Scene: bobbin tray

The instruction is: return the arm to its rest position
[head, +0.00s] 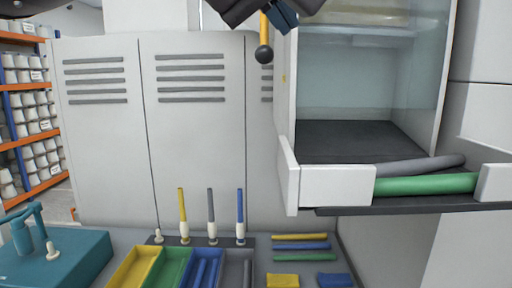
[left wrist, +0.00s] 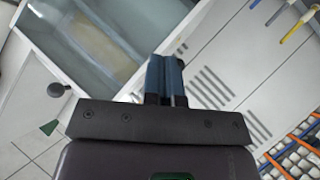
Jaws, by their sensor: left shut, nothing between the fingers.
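My left gripper (head: 284,17) is at the top edge of the head view, in front of the upper part of the glass-fronted cabinet (head: 285,100). Its blue fingers show in the left wrist view (left wrist: 166,75), close together with nothing between them. A yellow lever with a dark ball knob (head: 264,53) hangs just left of and below the fingers in the head view. The knob also shows in the left wrist view (left wrist: 57,90), apart from the fingers. My right gripper is not in view.
A white-fronted drawer (head: 335,186) with a green roll (head: 425,184) and a grey roll (head: 420,165) juts out below the cabinet opening. Yellow, grey and blue rods stand on bobbins behind coloured trays (head: 133,268). A teal device (head: 55,262) is at lower left. Orange shelving (head: 40,141) stands behind.

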